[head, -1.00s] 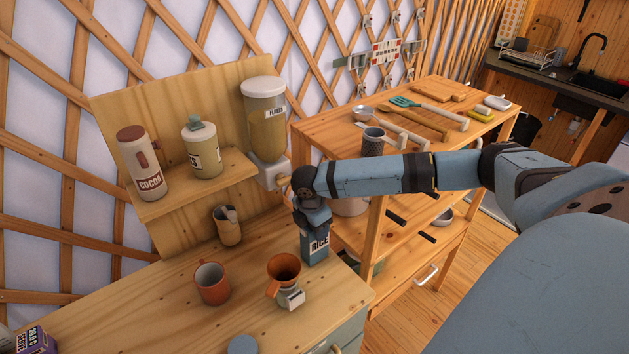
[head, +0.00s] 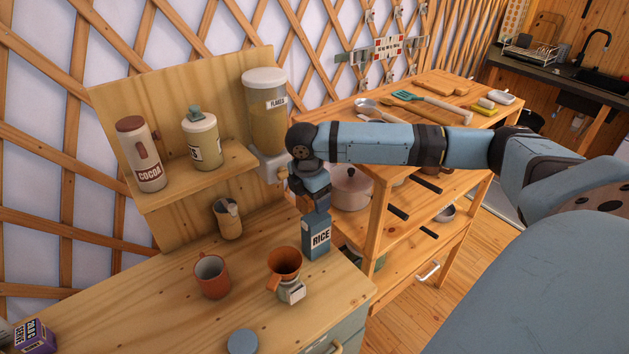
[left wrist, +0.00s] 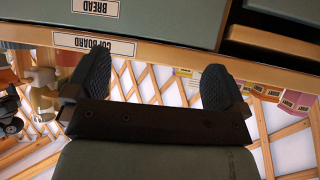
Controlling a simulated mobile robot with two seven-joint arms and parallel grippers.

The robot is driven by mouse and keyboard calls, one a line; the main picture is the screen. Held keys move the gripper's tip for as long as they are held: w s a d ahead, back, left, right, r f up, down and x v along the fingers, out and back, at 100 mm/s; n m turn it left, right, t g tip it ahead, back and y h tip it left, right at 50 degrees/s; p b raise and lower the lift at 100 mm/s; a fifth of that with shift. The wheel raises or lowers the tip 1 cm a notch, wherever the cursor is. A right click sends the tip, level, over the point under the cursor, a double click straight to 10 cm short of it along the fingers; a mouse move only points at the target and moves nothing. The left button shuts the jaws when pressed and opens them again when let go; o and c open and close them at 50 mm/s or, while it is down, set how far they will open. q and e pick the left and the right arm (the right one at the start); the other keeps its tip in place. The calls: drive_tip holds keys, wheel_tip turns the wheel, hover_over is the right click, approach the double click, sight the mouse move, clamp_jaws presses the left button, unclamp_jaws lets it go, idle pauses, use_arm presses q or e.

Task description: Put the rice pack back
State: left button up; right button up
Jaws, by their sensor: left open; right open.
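The rice pack (head: 317,239), a blue box with a white RICE label, stands upright at the back right of the wooden counter (head: 160,300). My right gripper (head: 313,208) points down at the top of the pack and is open. I cannot tell whether its fingers still touch the pack; they partly hide its top. My left gripper (left wrist: 155,82) shows only in the left wrist view, with its two dark fingers wide apart and nothing between them.
An orange mug (head: 211,277) and an orange dripper (head: 284,264) stand left of the pack. A shelf (head: 195,180) holds a cocoa canister (head: 140,155) and another jar. A flakes dispenser (head: 265,115) is behind. A wooden rack (head: 380,215) stands to the right.

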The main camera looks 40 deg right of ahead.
drive_tip(key=shift+a+r, duration=0.15)
drive_tip(key=shift+r, duration=1.4)
drive_tip(key=shift+f, duration=0.1)
